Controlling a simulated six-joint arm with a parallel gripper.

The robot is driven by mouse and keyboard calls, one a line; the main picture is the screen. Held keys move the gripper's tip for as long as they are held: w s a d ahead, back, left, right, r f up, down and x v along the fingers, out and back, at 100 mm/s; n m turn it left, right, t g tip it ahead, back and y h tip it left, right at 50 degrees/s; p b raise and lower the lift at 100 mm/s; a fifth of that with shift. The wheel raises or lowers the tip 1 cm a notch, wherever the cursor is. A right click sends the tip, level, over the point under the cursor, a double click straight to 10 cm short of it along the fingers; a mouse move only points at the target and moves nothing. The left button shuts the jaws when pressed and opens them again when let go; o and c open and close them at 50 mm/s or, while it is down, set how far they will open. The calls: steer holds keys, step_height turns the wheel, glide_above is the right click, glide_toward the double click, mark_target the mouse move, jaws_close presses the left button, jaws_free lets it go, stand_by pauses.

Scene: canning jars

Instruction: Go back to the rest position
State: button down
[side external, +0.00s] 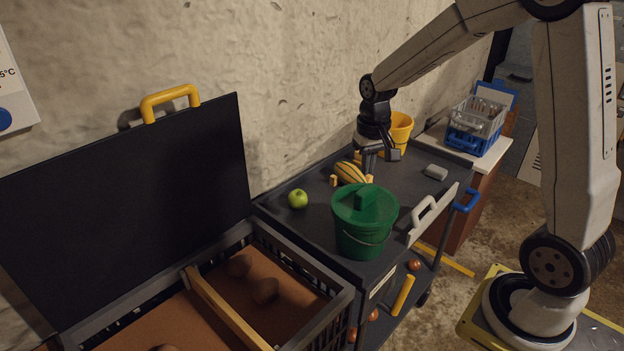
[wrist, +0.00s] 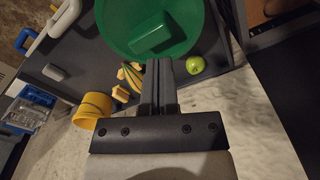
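My gripper (side external: 368,172) hangs above the dark cart, behind the green bucket and near the striped yellow-green squash. In the wrist view my gripper's fingers (wrist: 158,66) are together, with nothing seen between them. The green bucket (side external: 362,236) stands upright on the cart with its green lid (side external: 365,203) on top. The lid's block-shaped handle (wrist: 157,34) is beyond my fingertips in the wrist view and appears apart from them.
The cart top (side external: 312,227) also holds a green apple (side external: 298,199), the squash (side external: 349,173), yellow blocks, a yellow bucket (side external: 400,130) and a grey block (side external: 436,172). An open crate (side external: 343,297) with a raised black lid (side external: 130,210) is at left. Baskets (side external: 475,120) stand at back right.

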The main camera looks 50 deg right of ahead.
steer(key=s+a+f+n+t, duration=0.2)
steer(key=s+a+f+n, duration=0.2)
steer(key=s+a, duration=0.6)
steer(key=shift+s+a+n, duration=0.15)
steer(key=shift+a+n, duration=0.35)
steer(key=shift+n, duration=0.1)
